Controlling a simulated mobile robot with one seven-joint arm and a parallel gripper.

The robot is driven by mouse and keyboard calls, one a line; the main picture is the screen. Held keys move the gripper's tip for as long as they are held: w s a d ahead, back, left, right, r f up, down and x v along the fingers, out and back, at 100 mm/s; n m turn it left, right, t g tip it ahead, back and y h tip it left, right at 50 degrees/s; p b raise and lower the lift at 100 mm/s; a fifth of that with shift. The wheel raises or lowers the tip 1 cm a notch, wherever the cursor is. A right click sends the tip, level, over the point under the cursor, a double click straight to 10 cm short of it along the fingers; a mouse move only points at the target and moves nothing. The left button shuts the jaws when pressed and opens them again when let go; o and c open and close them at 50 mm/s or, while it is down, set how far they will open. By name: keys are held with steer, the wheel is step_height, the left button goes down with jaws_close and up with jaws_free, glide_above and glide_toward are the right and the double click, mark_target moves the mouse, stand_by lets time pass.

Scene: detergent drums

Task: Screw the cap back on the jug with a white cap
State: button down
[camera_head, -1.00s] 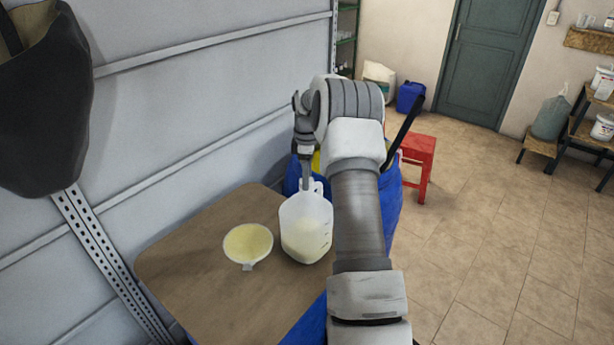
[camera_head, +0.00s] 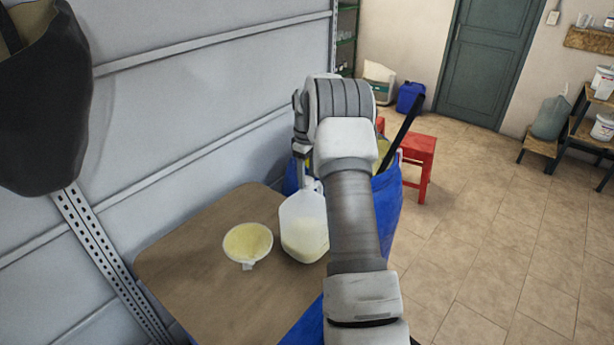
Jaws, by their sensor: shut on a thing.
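The translucent white jug (camera_head: 301,228), partly filled with pale yellow stuff, stands on the brown board (camera_head: 200,285). My arm covers its right side. My gripper (camera_head: 305,178) points down at the top of the jug, its fingers at the mouth. It is shut, apparently on the white cap, which the fingers and wrist hide. I cannot tell whether the cap touches the neck or sits straight.
A white funnel-like bowl (camera_head: 248,243) with yellow contents lies left of the jug. A blue drum (camera_head: 389,210) stands behind my arm, with a dark stick rising from it. A red stool (camera_head: 419,158) is beyond. The wall borders the board's left.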

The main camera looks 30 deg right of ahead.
steer(key=shift+f+m, duration=0.1)
steer(key=shift+m, duration=0.2)
steer(key=m, duration=0.4)
steer(key=shift+s+f+m, duration=0.1)
steer(key=shift+m, duration=0.8)
steer(key=m, duration=0.3)
steer(key=shift+a, duration=0.1)
steer(key=c, duration=0.7)
jaws_free()
steer(key=shift+m, duration=0.6)
steer(key=o, duration=0.5)
steer(key=shift+o, duration=0.4)
